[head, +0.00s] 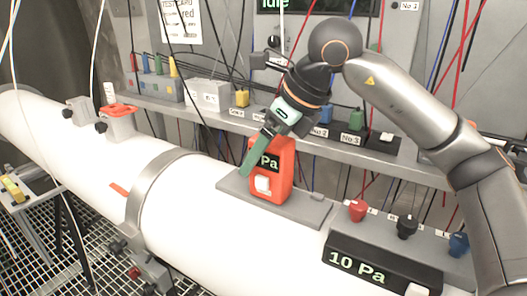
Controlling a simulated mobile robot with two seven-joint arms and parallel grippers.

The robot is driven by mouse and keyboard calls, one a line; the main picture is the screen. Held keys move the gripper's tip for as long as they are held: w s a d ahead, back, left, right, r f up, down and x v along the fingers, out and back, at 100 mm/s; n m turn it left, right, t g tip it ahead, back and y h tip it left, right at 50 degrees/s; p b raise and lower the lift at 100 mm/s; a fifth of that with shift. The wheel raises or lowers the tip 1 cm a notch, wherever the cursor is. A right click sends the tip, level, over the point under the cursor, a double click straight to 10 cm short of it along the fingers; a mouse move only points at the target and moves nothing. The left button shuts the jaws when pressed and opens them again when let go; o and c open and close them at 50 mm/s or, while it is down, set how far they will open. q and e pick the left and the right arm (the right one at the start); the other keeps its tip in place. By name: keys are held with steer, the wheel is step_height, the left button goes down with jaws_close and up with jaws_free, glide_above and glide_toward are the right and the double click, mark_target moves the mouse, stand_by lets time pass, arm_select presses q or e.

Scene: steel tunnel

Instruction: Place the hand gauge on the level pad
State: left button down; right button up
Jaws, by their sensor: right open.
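The orange hand gauge (284,163) stands upright on the grey level pad (308,213), which lies on top of the white pipe. Its dark display shows "Pa", with the rest covered, and a pale button sits below. My right gripper (254,161) reaches down from above at the gauge's left side. Its jaws are open; a green finger crosses the upper left of the gauge, and the other finger is hard to make out. Whether the finger touches the gauge I cannot tell. My left gripper is not in view.
A black box (383,268) reading "10 Pa" sits at the front right, near red, black and blue knobs. A grey shelf (213,118) with coloured connectors runs behind the pipe (75,128). Cables hang in front of the back wall. A metal band (152,192) wraps the pipe left of the pad.

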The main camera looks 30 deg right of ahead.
steer(key=shift+r, duration=0.3)
steer(key=v, duration=1.1)
steer(key=shift+s+r+p, duration=0.2)
steer(key=shift+r+p, duration=0.15)
steer(key=shift+d, duration=0.15)
